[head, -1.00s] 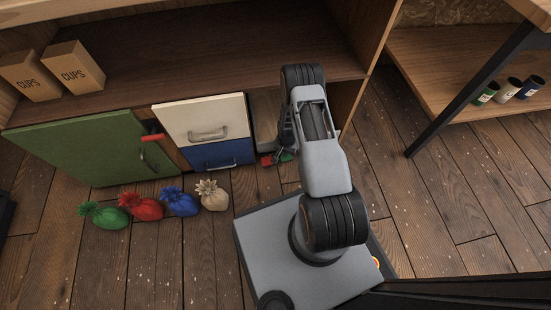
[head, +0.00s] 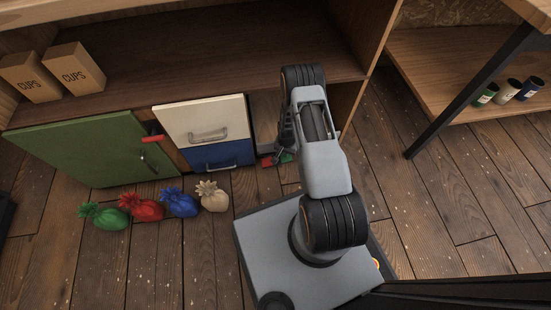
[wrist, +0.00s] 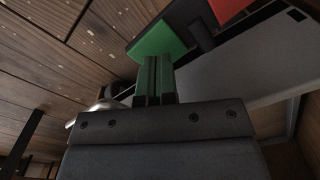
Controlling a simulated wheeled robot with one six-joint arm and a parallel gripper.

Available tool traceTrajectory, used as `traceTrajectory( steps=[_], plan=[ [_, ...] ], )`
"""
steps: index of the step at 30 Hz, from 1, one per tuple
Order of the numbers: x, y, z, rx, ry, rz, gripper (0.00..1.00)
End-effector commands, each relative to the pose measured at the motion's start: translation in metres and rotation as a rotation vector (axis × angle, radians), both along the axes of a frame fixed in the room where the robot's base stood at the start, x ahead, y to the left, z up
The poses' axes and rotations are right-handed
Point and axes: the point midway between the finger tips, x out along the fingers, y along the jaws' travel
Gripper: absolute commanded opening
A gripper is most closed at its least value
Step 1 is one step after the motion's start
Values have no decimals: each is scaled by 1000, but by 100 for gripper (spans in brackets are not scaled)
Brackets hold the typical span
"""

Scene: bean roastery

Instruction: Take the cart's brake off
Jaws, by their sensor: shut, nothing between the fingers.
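The cart (head: 266,108) is a grey body standing in the bay under the counter, mostly hidden behind my arm in the head view. At its foot are a red pedal (head: 267,162) and a green pedal (head: 286,158). In the wrist view the green pedal (wrist: 158,40) lies just ahead of my fingertips, with the red pedal (wrist: 228,8) beyond it to the right and the cart's grey side (wrist: 245,68) to the right. My gripper (wrist: 155,62) is shut and empty, its tips at the green pedal's near edge. I cannot tell whether they touch it.
A cabinet with a cream drawer (head: 203,118) and a blue drawer (head: 220,153) stands left of the cart. A green door (head: 90,148) is farther left. Several tied sacks, one cream (head: 213,198), lie before them. Floor at the right is clear.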

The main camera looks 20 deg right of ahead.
Motion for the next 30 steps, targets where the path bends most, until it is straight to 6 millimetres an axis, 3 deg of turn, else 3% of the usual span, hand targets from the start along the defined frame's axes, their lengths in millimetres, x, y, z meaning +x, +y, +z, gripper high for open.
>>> traceTrajectory(
  steps=[18,30],
  plan=[
    [0,0,55,0,0,0,0],
    [0,0,57,0,0,0,0]
  ],
)
